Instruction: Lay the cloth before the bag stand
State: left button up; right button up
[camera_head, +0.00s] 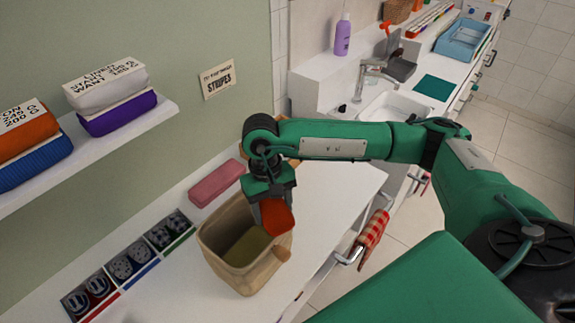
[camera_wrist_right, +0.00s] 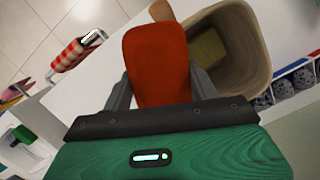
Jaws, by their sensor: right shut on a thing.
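My right gripper (camera_head: 268,190) is shut on a rounded red-orange piece (camera_head: 276,217), and I cannot tell for sure that it is the cloth. In the right wrist view the piece (camera_wrist_right: 156,62) sits between the two fingers (camera_wrist_right: 160,88). It hangs over or in front of the rim of an open tan bag-like container (camera_head: 243,279) on the white counter; contact is unclear. This container, also in the wrist view (camera_wrist_right: 262,45), has something olive inside. I cannot tell whether it is the bag stand. My left gripper is out of view.
A pink block (camera_head: 216,184) and trays of dark round items (camera_head: 133,265) lie along the wall. The counter (camera_head: 325,190) is bare right of the container. A red checked towel (camera_head: 372,238) hangs at its edge. A shelf (camera_head: 130,125) holds folded textiles.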

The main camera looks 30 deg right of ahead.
aim_at(350, 175)
jog(key=l+u, duration=0.15)
jog(key=l, duration=0.6)
jog(key=l+u, duration=0.2)
jog(key=l, duration=0.55)
jog(key=k+l+u, duration=0.15)
jog(key=l, duration=0.6)
